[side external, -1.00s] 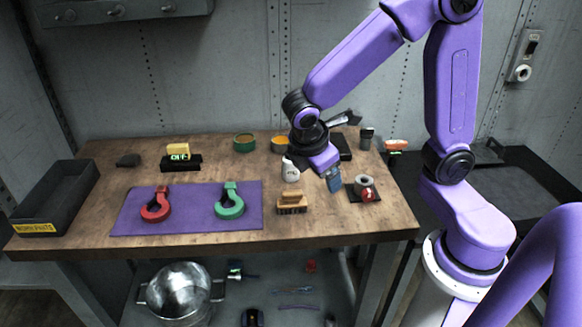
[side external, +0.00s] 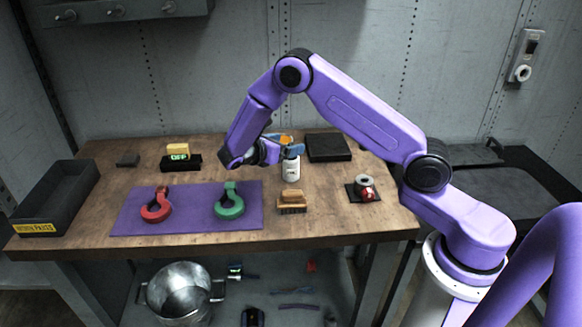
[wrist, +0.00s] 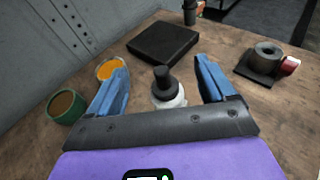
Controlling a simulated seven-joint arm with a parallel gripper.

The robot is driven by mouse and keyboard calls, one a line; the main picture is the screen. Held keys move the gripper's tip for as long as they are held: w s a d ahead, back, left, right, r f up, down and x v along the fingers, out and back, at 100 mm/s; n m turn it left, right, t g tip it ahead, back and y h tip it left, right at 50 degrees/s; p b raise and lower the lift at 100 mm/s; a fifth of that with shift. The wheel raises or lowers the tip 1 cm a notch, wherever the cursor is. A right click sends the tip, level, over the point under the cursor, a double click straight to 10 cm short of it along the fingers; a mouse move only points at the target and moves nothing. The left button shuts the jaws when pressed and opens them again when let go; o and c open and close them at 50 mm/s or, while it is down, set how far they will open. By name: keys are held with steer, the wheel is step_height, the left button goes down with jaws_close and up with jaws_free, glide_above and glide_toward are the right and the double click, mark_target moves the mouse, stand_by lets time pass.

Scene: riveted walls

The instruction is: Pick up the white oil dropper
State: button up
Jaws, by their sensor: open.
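The white oil dropper (side external: 291,168) stands upright on the wooden workbench, behind the wooden brush. In the wrist view its dark cap and white shoulder (wrist: 168,90) show between my two blue fingers, and its lower body is hidden. My gripper (side external: 284,146) is open at the height of the dropper's top, with one finger at either side of it. In the wrist view my gripper (wrist: 164,85) shows clear gaps between each finger and the cap.
A wooden brush (side external: 291,203) stands just in front of the dropper. A black flat box (side external: 328,147) is behind right. An orange-filled tin (wrist: 110,70) and green tin (wrist: 65,106) are close by. Red and green hooks (side external: 230,203) lie on a purple mat (side external: 187,222).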

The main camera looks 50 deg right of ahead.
mark_target(291, 162)
step_height(291, 162, down, 5)
steer(key=shift+f, duration=0.15)
steer(key=shift+x, duration=1.05)
steer(key=shift+d+f, duration=0.15)
steer(key=shift+d, duration=0.25)
steer(key=c, duration=1.3)
